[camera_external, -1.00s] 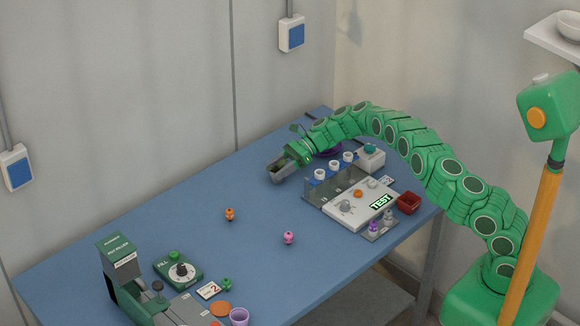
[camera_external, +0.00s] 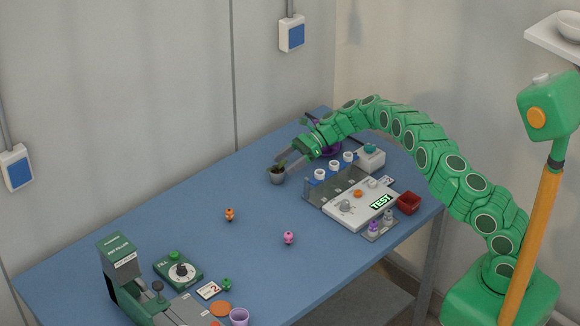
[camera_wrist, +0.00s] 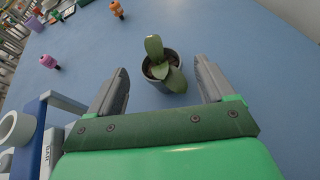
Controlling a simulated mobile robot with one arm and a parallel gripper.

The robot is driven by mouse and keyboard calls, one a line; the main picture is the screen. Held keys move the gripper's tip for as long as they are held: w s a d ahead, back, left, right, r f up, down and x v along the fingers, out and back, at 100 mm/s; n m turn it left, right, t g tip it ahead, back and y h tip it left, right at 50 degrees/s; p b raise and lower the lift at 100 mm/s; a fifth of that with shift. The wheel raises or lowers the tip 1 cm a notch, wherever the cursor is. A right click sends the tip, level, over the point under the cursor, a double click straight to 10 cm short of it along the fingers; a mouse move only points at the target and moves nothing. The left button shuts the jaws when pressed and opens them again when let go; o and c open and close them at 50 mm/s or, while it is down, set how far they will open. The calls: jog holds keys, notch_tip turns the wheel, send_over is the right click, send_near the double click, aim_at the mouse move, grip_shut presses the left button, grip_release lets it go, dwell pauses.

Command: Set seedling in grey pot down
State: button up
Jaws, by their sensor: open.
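The seedling (camera_external: 281,164) in the grey pot (camera_external: 277,177) stands upright on the blue table, left of the test rig. In the wrist view the seedling's green leaves (camera_wrist: 154,48) rise from the grey pot (camera_wrist: 150,72), which sits beyond and between the fingers. My gripper (camera_external: 294,160) is open, just behind and to the right of the pot. In the wrist view its two grey fingers (camera_wrist: 160,88) are wide apart, with a gap on each side of the pot.
The rig with white cups (camera_external: 334,166) and the white TEST panel (camera_external: 350,205) stand close to the right. An orange figure (camera_external: 229,214) and a pink figure (camera_external: 288,238) stand in front. The blue table (camera_external: 180,220) is clear to the left.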

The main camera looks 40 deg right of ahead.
jog(key=v, duration=0.8)
jog(key=shift+r, duration=0.15)
jog(key=s+a+r+n+g+h, duration=0.1)
jog(key=s+a+r+n+g, duration=0.1)
jog(key=s+a+r+n, duration=0.5)
jog(key=s+a+r+n+g, duration=0.2)
jog(key=s+a+r, duration=0.3)
jog(key=s+r, duration=0.55)
jog(key=s+a+r+n+g+h, duration=0.1)
jog(key=s+r+n+h, duration=0.25)
jog(key=s, duration=0.65)
jog(key=s+d+f+n+h, duration=0.1)
jog(key=s+d+n+h, duration=0.2)
jog(key=s, duration=0.9)
jog(key=s+d+f+n+h, duration=0.1)
jog(key=s+d+n+h, duration=0.1)
jog(key=s+d, duration=0.5)
jog(key=s+d+f+n+h, duration=0.1)
jog(key=s+d+n+h, duration=0.2)
jog(key=s, duration=1.5)
jog(key=d+n, duration=0.1)
jog(key=d, duration=0.2)
jog(key=shift+f+h, duration=0.15)
jog(key=shift+h, duration=0.2)
jog(key=shift+n, duration=0.25)
